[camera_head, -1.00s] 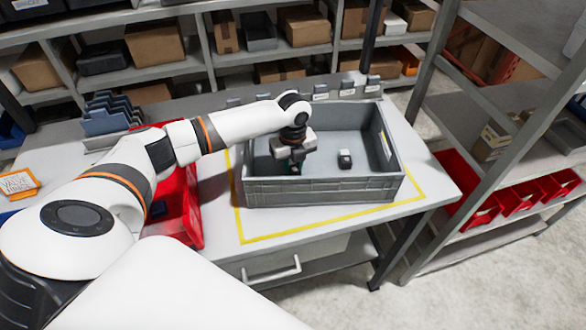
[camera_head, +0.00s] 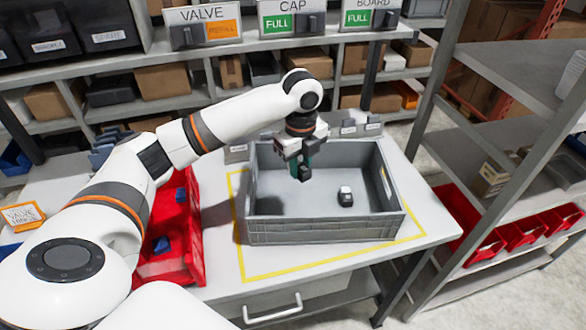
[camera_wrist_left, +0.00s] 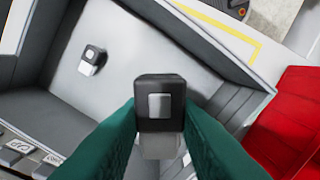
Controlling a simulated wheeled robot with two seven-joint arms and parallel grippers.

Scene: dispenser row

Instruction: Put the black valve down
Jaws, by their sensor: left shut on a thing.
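My left gripper (camera_head: 304,166) is shut on the black valve (camera_wrist_left: 160,100), a small dark block with a pale square on its face and a lighter lower part. The green fingers grip it from both sides in the left wrist view. The valve also shows small and dark in the head view (camera_head: 304,173). It hangs over the inside of the grey crate (camera_head: 325,232), toward its back left. A second black-and-white piece (camera_head: 346,197) lies on the crate floor to the right, apart from the held one; the left wrist view shows it too (camera_wrist_left: 92,57). My right gripper is out of view.
The crate stands inside a yellow outline (camera_head: 240,262) on the table. A red bin (camera_head: 180,265) with blue pieces stands close to its left. Behind is a shelf with signs, the valve sign (camera_head: 206,25) reading refill. Much of the crate floor is clear.

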